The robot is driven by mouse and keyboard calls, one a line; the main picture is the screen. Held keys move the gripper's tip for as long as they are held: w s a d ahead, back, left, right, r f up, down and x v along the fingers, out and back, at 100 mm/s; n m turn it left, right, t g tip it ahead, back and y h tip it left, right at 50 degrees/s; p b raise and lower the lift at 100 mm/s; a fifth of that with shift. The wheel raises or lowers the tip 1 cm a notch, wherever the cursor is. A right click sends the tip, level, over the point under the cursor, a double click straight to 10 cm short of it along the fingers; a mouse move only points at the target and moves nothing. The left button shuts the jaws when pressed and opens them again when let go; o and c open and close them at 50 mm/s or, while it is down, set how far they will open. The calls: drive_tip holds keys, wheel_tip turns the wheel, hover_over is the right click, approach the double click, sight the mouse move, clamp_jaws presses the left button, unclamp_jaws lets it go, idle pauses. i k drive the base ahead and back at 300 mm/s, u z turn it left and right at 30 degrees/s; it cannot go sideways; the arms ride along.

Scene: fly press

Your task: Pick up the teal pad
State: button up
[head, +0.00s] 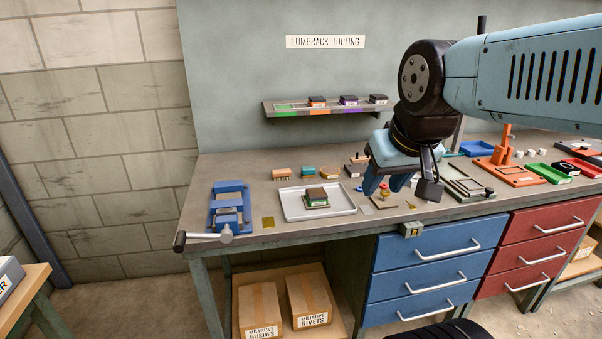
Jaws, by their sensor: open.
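The teal pad (308,172) is a small teal block on the bench, behind the white tray. It stands between two tan blocks, the left one (281,174) with bristle-like legs and the right one (330,172). My gripper (384,187) is to the right of the pad, with its two blue fingers pointing down over the bench.
The white tray (291,208) holds a brown-topped block (317,197) in front of the pad. A blue fixture (230,205) stands at the left. A small tool holder (357,163) stands between the pad and my arm. A shelf (328,112) with small blocks hangs behind.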

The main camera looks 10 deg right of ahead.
sight(307, 171)
drive_tip(key=u, duration=0.05)
drive_tip(key=i, duration=1)
drive_tip(key=z, duration=0.05)
